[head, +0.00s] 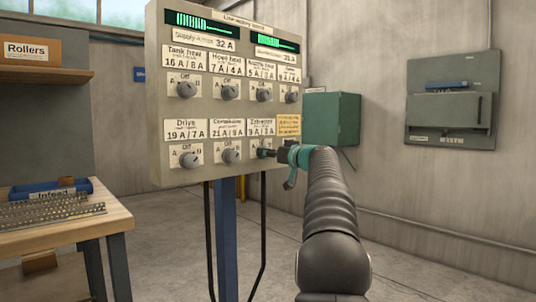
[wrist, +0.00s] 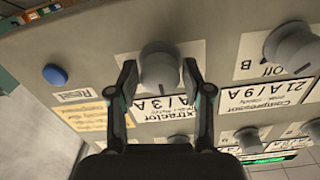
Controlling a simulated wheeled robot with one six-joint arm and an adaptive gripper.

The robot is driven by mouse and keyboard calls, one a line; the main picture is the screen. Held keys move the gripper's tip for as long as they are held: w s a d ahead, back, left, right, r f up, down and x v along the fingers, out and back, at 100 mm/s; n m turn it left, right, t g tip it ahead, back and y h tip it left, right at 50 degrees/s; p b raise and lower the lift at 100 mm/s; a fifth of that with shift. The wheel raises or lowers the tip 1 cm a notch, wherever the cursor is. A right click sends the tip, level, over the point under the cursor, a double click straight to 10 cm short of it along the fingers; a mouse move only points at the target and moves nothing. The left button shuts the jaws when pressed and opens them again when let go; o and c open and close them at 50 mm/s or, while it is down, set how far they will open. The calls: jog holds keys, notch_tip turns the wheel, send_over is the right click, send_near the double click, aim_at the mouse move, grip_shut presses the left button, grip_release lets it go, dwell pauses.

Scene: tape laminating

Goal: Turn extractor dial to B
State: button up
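The extractor dial (wrist: 160,72) is a round grey knob on the panel, above its upside-down Extractor label (wrist: 166,108) in the wrist view. My gripper (wrist: 160,70) is open, with one finger on each side of the dial and a small gap to it. In the head view my gripper (head: 268,153) reaches the panel's lower row, at the Extractor column, and largely hides the dial.
The grey panel (head: 155,100) carries several other dials. The compressor dial (wrist: 290,46) is beside the extractor dial, and a blue Reset button (wrist: 55,75) is on the other side. A wooden table (head: 112,218) stands at left, a green box (head: 332,118) on the back wall.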

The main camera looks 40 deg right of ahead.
jog(key=c, duration=0.6)
jog(key=shift+a, duration=0.1)
jog(key=m, duration=0.3)
jog(key=shift+r+m, duration=0.1)
jog(key=shift+m, duration=0.3)
jog(key=m+p, duration=0.1)
jog(key=m, duration=0.3)
jog(key=shift+m, duration=0.4)
jog(key=o, duration=1.1)
